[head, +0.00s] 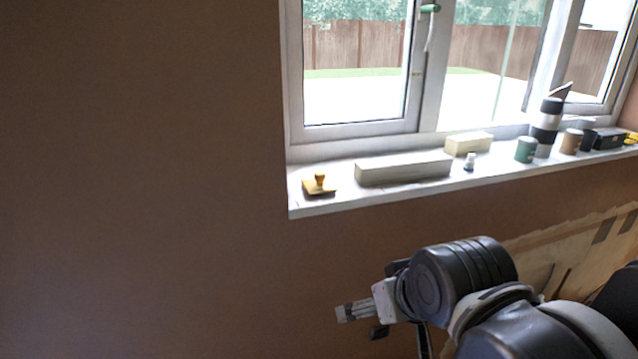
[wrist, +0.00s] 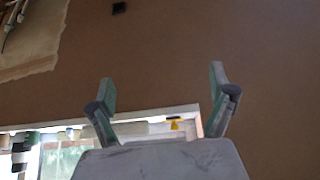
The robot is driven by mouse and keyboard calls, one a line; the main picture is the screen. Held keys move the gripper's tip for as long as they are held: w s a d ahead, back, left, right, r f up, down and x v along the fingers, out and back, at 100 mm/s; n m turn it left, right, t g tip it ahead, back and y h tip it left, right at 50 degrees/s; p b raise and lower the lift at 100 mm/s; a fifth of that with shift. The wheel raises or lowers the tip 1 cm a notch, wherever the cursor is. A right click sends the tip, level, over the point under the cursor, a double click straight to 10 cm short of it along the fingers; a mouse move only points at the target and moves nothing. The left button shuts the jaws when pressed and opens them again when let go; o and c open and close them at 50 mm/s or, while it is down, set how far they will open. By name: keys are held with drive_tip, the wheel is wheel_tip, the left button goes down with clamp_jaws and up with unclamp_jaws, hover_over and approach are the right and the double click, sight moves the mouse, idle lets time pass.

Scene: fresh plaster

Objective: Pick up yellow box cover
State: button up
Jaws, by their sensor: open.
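The yellow box cover (head: 319,186) is a small flat plate with a round knob on top. It lies at the left end of the white window sill (head: 307,207). In the wrist view, which is upside down, a small yellow piece that looks like the cover (wrist: 174,125) shows between the fingers, far beyond them. My gripper (head: 346,312) is below the sill in the head view, apart from the cover and pointing left. In the wrist view my gripper (wrist: 162,84) has its two fingers wide apart with nothing between them.
A long pale box (head: 403,168) lies just right of the cover. Further right stand a cream box (head: 468,144), a small white bottle (head: 470,162), a green can (head: 526,150) and a dark cylinder (head: 546,127). The window (head: 356,131) is behind. Bare brown wall is on the left.

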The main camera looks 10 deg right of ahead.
drive_tip(key=shift+c, duration=0.5)
drive_tip(key=c, duration=1)
drive_tip(key=shift+o, duration=0.2)
drive_tip(key=w+r+n+g+p, duration=0.1)
drive_tip(key=w+r+n+g, duration=0.1)
drive_tip(key=w+r+n, duration=0.65)
drive_tip(key=w+r+n+g+p, duration=0.1)
drive_tip(key=w+r+n, duration=0.4)
drive_tip(key=w, duration=0.7)
drive_tip(key=w+r+n+g+p, duration=0.1)
drive_tip(key=w+r+n+g, duration=0.1)
drive_tip(key=w+r+n, duration=0.65)
drive_tip(key=n+g+p, duration=0.1)
drive_tip(key=n+g, duration=0.1)
drive_tip(key=n, duration=0.4)
hover_over(320, 173)
drive_tip(key=f, duration=1.1)
drive_tip(key=shift+w+a+f, duration=0.2)
drive_tip(key=shift+a+f, duration=0.05)
drive_tip(key=shift+f, duration=0.15)
drive_tip(key=shift+s+d+f+p, duration=0.15)
drive_tip(key=shift+f+p, duration=0.15)
drive_tip(key=shift+f, duration=1.05)
drive_tip(key=shift+w+d+f+p, duration=0.1)
drive_tip(key=shift+f+p, duration=0.15)
drive_tip(key=shift+f, duration=1.1)
